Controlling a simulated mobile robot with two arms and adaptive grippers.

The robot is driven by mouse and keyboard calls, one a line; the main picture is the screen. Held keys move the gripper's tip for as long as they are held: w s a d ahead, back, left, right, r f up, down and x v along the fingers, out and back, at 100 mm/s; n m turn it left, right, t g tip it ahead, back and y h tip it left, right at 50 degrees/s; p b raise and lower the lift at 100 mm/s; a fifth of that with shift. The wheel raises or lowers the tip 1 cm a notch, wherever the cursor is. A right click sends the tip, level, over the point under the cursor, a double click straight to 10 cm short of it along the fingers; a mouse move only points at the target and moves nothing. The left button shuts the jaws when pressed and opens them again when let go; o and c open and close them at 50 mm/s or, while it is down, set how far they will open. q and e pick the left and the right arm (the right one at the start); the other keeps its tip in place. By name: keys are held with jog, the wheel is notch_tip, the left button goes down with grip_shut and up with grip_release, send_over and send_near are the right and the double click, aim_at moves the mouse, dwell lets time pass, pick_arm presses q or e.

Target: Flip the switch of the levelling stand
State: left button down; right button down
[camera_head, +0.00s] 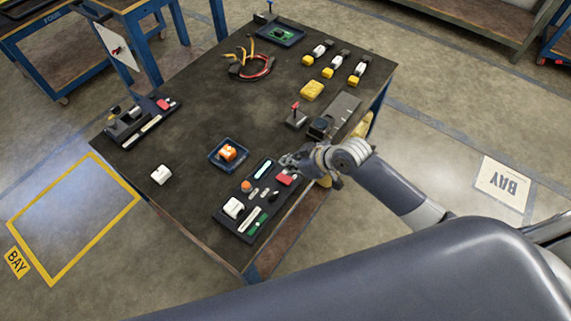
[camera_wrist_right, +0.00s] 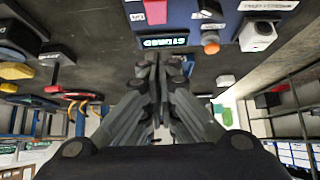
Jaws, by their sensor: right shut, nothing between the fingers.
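A dark control panel lies at the table's near edge (camera_head: 228,217); it also shows upside down in the wrist view (camera_wrist_right: 185,22). I take it for the levelling stand, but its label is not readable. It carries a lit display (camera_head: 264,169), an orange knob (camera_head: 246,185), a red block (camera_head: 284,180), a white block (camera_head: 233,208) and small grey and black switch-like parts (camera_head: 265,192). Which part is the switch, and its position, I cannot tell. My right gripper (camera_head: 286,161) is shut and empty at the panel's far end, its fingertips (camera_wrist_right: 152,58) near the display. My left gripper is out of view.
A blue tray (camera_head: 213,160) holds an orange part, with a loose white block (camera_head: 161,175) to its left. A red-topped lever (camera_head: 296,108) and a grey device (camera_head: 343,106) stand beyond my gripper. Another panel (camera_head: 122,136) is at the left.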

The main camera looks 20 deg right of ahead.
jog(key=v, duration=0.6)
jog(key=shift+w+a+r, duration=0.2)
jog(key=shift+w+r, duration=0.05)
jog(key=shift+r, duration=0.1)
jog(key=shift+f, duration=0.1)
